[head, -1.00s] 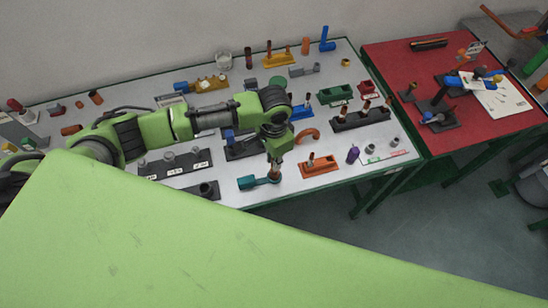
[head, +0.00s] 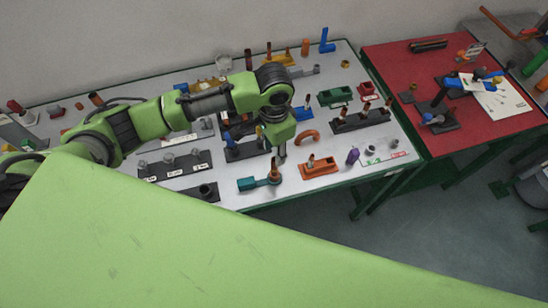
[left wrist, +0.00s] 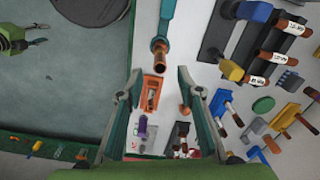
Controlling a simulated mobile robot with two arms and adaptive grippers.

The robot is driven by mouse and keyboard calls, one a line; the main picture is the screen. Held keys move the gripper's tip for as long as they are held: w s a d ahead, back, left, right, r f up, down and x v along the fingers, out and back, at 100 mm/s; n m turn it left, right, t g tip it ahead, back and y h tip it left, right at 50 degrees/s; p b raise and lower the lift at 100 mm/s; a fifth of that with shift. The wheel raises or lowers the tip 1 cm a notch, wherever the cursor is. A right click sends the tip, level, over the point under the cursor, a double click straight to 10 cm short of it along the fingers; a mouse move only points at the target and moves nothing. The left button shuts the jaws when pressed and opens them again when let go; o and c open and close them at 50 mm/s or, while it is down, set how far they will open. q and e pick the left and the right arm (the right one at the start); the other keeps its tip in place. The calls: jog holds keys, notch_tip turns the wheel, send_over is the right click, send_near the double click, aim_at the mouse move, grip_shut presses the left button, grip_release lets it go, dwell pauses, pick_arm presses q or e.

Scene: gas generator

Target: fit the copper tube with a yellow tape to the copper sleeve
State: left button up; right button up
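My left gripper (head: 281,155) is open and raised a little above the near part of the grey table. In the left wrist view its two fingers (left wrist: 158,105) stand wide apart with nothing held between them. A copper tube (head: 274,167) stands upright in a teal holder (head: 252,184), just left of and below the gripper; the tube also shows in the left wrist view (left wrist: 158,48), beyond the fingertips. I cannot make out yellow tape on it, nor tell which copper part is the sleeve. My right gripper is not in view.
An orange holder (head: 320,168) with a copper piece is right of the gripper, near a purple part (head: 353,156). A copper elbow (head: 308,137) lies behind. Dark racks with tubes (head: 362,120) and a red table (head: 390,60) are at the right.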

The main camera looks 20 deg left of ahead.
pick_arm(q)
notch_tip(320, 180, up, 5)
jog(key=shift+r, duration=0.1)
dwell(0.7)
